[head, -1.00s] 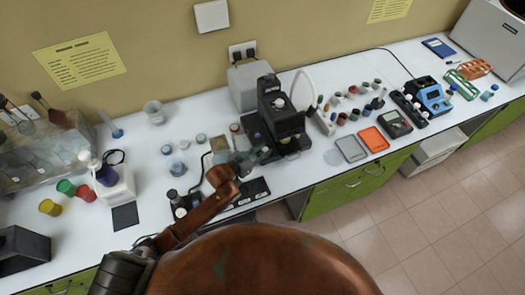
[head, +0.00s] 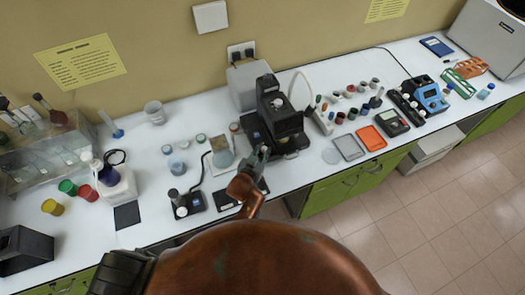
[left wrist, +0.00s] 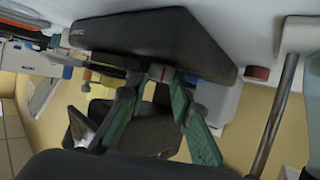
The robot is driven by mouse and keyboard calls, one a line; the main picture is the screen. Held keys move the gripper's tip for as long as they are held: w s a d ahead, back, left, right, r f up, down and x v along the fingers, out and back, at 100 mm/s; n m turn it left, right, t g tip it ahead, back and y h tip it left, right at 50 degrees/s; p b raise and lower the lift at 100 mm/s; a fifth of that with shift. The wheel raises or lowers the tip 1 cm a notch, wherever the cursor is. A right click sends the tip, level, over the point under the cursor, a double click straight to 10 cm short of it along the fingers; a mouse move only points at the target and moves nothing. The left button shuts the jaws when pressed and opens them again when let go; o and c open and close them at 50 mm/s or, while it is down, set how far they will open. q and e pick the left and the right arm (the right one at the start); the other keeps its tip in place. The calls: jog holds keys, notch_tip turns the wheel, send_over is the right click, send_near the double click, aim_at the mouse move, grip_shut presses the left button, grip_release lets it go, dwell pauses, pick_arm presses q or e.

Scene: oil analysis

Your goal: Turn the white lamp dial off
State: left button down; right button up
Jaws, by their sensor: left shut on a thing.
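A black lab instrument (head: 276,118) stands on the white bench at the middle of the head view. My left gripper (head: 262,152) reaches the near left side of its base. In the left wrist view the gripper's two green fingers (left wrist: 160,75) close together beside a black block of the instrument (left wrist: 150,42). They are shut on a small pale piece there, which looks like the white lamp dial (left wrist: 156,71). The fingers mostly hide it, so I cannot read its setting. The dial cannot be made out in the head view. My right gripper is not in view.
An orange tray (head: 371,138) and a grey tray (head: 348,147) lie to the right. Several small jars stand behind them.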

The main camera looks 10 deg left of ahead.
pick_arm(q)
jog(key=shift+w+r, duration=0.1)
jog(key=shift+r, duration=0.05)
jog(key=c, duration=1.8)
grip_release()
jog(key=shift+o, duration=0.6)
jog(key=v, duration=1.2)
